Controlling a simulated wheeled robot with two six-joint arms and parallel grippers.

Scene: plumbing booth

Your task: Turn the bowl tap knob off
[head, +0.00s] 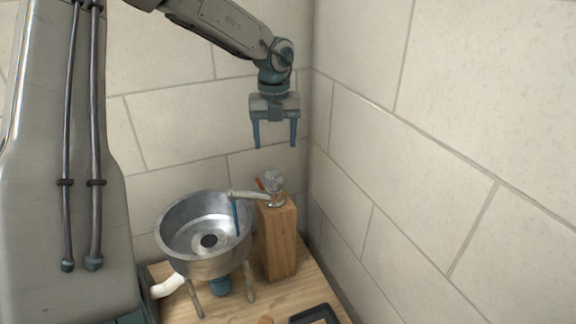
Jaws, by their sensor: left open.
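The bowl tap (248,194) stands on top of a wooden post, with its spout reaching left over the metal bowl (172,252). A clear, glassy knob (274,180) sits on top of the tap. A small orange-red piece shows beside the knob. A thin blue stream (236,214) hangs from the spout down into the bowl. My left gripper (275,141) is open and empty, fingers pointing down, above the knob and apart from it. My right gripper is not in view.
The wooden post (280,243) stands right of the bowl on a wooden bench top (270,296). The bowl rests on legs, with a white pipe (167,287) below left. A dark tray (298,319) lies at the front. Tiled walls meet close behind and to the right.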

